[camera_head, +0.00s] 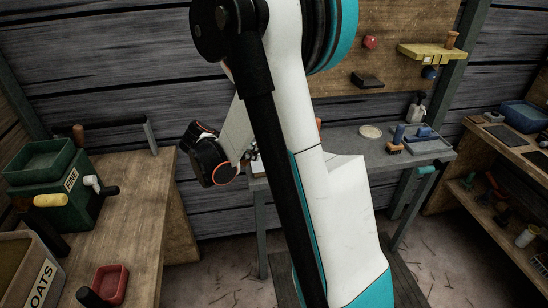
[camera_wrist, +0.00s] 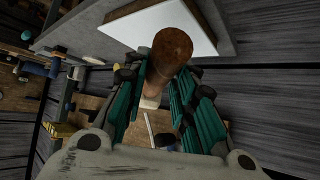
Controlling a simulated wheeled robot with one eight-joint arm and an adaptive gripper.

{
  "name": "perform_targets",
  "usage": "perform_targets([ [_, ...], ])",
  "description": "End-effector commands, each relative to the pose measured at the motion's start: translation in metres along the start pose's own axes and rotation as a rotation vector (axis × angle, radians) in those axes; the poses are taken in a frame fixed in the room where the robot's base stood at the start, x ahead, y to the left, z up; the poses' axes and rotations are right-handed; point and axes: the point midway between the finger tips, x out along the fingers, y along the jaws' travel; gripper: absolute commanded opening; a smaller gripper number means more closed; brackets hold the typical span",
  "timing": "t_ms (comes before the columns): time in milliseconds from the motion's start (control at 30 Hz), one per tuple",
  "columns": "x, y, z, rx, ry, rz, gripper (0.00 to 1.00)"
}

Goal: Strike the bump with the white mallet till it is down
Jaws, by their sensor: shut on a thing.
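In the wrist view my gripper (camera_wrist: 157,88) is shut on a brown round wooden handle (camera_wrist: 172,48), which sticks out between the teal finger pads. I take it for the mallet's handle. A small pale piece (camera_wrist: 151,102) shows at its lower end; I cannot tell if this is the white head. Beyond the handle is a white flat sheet with a brown edge (camera_wrist: 125,27), lying on a grey surface. I cannot make out the bump in either view.
A grey bench (camera_head: 350,138) stands behind my arm, with a pale disc (camera_head: 370,131) and small tools. A wooden counter at left (camera_head: 135,215) carries a green box (camera_head: 60,190) and a red tray (camera_head: 109,285). Shelves (camera_head: 480,215) stand at right.

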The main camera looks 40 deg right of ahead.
Motion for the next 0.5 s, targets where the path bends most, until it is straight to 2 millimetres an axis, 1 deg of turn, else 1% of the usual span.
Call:
perform_targets([
  [267, 0.002, 0.0, 0.002, 0.0, 0.001, 0.0, 0.0],
  [367, 0.01, 0.0, 0.013, 0.0, 0.001, 0.0, 0.0],
  [467, 0.024, 0.0, 0.029, 0.0, 0.001, 0.0, 0.0],
  [500, 0.034, -0.001, 0.041, 0.0, 0.0, 0.0, 0.0],
])
